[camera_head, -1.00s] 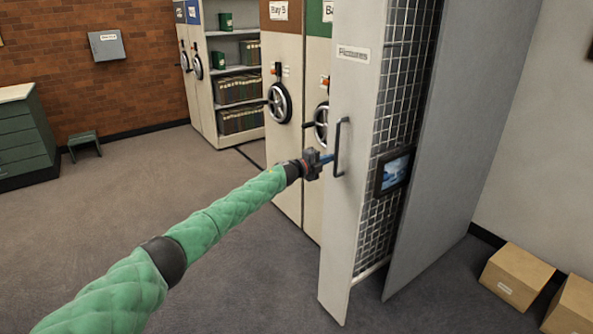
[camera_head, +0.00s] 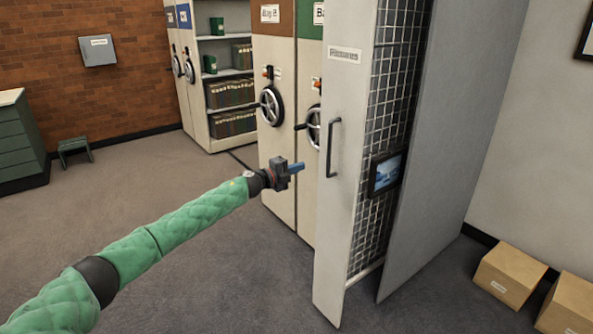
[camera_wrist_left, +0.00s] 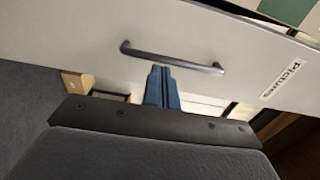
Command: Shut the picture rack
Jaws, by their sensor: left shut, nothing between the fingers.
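The picture rack (camera_head: 338,185) is a tall pale panel labelled "Pictures", pulled out from its housing, with wire mesh (camera_head: 376,225) and a small framed picture (camera_head: 387,173) showing in the gap. Its dark bar handle (camera_head: 333,147) is upright on the front panel. My left gripper (camera_head: 300,168) has blue fingers, shut and empty, to the left of the handle and apart from it. In the left wrist view, the closed fingers (camera_wrist_left: 162,85) point at the front panel (camera_wrist_left: 190,30), just below the handle (camera_wrist_left: 172,60). My right gripper is not in view.
Shelving bays with black handwheels (camera_head: 271,106) stand to the left of the rack. A grey side panel (camera_head: 450,150) stands to its right. Cardboard boxes (camera_head: 509,275) lie on the floor at the right. The carpet (camera_head: 200,285) in front is clear.

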